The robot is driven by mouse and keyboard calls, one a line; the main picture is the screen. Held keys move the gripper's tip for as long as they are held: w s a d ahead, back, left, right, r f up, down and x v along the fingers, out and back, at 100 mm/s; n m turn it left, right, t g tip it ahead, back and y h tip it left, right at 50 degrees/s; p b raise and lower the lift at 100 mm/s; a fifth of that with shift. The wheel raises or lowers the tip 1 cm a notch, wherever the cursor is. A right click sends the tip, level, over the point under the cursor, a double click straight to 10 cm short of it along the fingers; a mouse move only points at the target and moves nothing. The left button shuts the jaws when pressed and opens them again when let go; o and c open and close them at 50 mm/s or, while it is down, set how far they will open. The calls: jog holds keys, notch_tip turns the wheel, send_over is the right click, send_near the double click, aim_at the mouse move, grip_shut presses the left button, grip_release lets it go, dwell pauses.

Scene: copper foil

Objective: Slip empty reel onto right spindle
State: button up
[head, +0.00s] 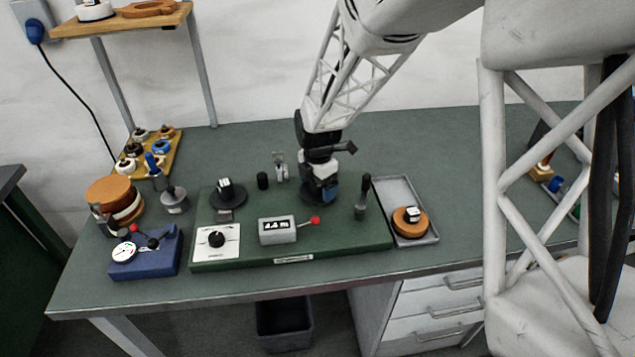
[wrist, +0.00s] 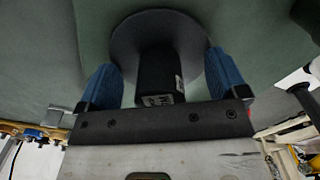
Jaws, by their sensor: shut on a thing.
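My gripper (head: 322,198) is low over the right half of the green board (head: 345,240). The reel's black hub (wrist: 160,72) stands up between the fingers and carries a small white label. The right spindle cannot be made out; the gripper and reel cover that part of the board. I cannot tell whether the reel touches the board. A similar black disc and hub (head: 226,192) sits at the board's left.
A counter box (head: 277,231) with a red-knobbed lever stands left of my gripper. A black upright handle (head: 363,200) is close on the right. A grey tray (head: 392,190) holds a copper-coloured roll (head: 402,224). A blue gauge block (head: 150,258) stands at the left.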

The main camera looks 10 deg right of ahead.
dwell(0.4)
jog(key=o, duration=0.6)
jog(key=shift+o, duration=0.2)
jog(key=shift+r, duration=1.15)
dwell(0.7)
jog(key=shift+r, duration=3.35)
jog(key=shift+s, duration=0.1)
